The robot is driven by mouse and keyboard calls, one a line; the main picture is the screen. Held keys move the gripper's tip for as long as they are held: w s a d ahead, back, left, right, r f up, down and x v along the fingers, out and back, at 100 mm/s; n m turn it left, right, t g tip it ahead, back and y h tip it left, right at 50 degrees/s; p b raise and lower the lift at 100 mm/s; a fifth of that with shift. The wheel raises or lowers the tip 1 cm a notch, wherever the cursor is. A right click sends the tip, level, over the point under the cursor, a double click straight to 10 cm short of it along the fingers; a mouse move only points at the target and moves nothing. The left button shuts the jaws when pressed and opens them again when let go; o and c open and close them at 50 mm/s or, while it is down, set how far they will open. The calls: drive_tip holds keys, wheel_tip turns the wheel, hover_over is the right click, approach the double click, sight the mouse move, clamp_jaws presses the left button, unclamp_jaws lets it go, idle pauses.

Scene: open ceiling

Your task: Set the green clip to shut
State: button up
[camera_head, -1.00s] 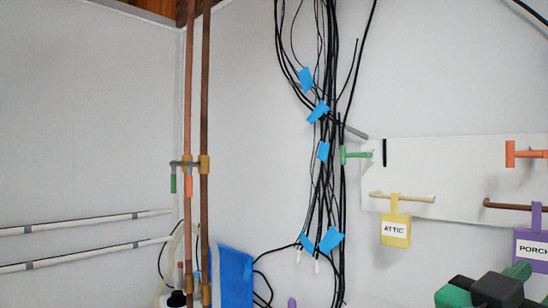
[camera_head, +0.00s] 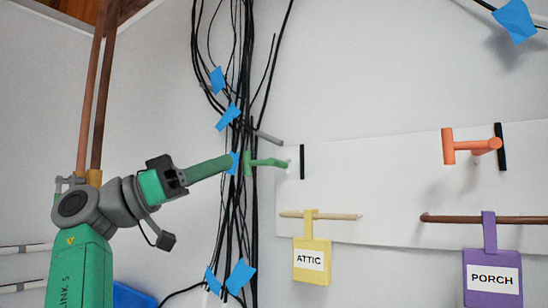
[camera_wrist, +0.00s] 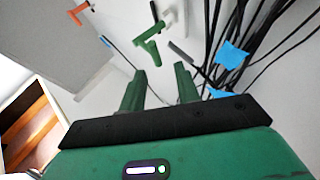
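The green clip (camera_head: 265,162) is a T-shaped handle on the white board, with its crossbar upright at the left end and its stem running right. A black strip (camera_head: 303,161) is on the board just right of it. In the wrist view the green clip (camera_wrist: 149,47) lies ahead of the fingertips, apart from them. My gripper (camera_head: 231,160) comes from the left, its fingers pointing at the crossbar. In the wrist view my gripper (camera_wrist: 161,70) is open with nothing between the fingers.
Black cables (camera_head: 243,120) with blue tape hang behind the fingertips. A grey rod (camera_head: 268,138) sticks out above the clip. The yellow ATTIC tag (camera_head: 311,275) hangs below. An orange handle (camera_head: 470,144) and the purple PORCH tag (camera_head: 492,263) are to the right. Copper pipes (camera_head: 90,90) stand left.

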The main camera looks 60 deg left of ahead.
sight(266, 164)
drive_tip(key=p+x, duration=0.2)
drive_tip(key=x, duration=0.5)
drive_tip(key=shift+w+d, duration=0.15)
drive_tip(key=shift+d, duration=0.1)
drive_tip(key=shift+c, duration=0.4)
clamp_jaws()
